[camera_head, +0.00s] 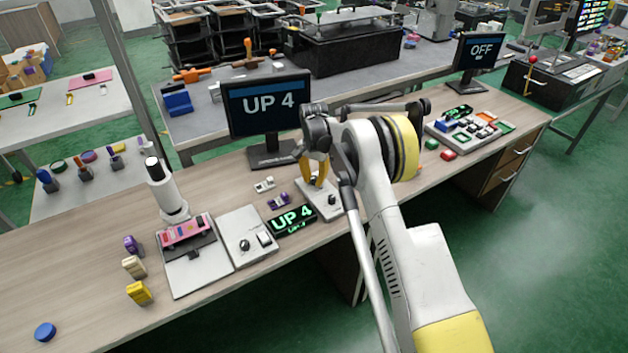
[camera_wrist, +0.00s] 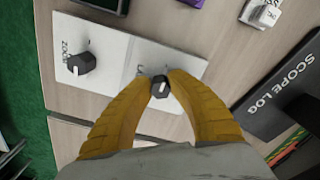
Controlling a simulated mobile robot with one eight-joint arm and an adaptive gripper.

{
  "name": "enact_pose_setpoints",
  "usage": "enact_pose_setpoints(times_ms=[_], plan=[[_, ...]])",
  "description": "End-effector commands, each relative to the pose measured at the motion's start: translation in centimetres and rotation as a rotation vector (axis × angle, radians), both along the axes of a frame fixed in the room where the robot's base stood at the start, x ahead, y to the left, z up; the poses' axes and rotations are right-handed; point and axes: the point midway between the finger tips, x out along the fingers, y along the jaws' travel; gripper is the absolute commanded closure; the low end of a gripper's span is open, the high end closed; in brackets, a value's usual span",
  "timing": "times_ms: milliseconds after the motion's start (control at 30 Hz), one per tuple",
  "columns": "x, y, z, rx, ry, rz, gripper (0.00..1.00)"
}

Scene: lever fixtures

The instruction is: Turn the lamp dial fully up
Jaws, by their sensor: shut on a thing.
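My gripper (camera_head: 318,178) points down over a pale panel (camera_head: 313,202) on the bench, its yellow fingers closed around a small dark dial. In the wrist view my gripper (camera_wrist: 161,88) has a fingertip on each side of this dial (camera_wrist: 160,87), which has a white pointer mark. The label beside the dial is mostly covered, so I cannot read it. A second dark dial (camera_wrist: 80,63), beside a label that seems to read ZOOM, sits apart on the same panel. A monitor (camera_head: 268,106) and a small green-lettered display (camera_head: 293,219) both read UP 4.
Another pale panel (camera_head: 233,226) with a knob and switch lies left of the display. A white microscope-like stand (camera_head: 162,190) is farther left. A second monitor (camera_head: 480,52) reads OFF. Small blocks lie near the panels. The bench's left front is mostly clear.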

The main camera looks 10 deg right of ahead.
Motion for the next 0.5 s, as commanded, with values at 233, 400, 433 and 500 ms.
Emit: enact_pose_setpoints(times_ms=[233, 400, 433, 500], plan=[[-0.05, -0.01, -0.06, 0.0, 0.001, -0.007, 1.0], [-0.04, -0.02, -0.06, 0.0, 0.001, -0.007, 1.0], [-0.04, -0.02, -0.05, 0.0, 0.001, -0.006, 0.71], [-0.04, -0.02, -0.05, 0.0, 0.001, -0.006, 0.57]])
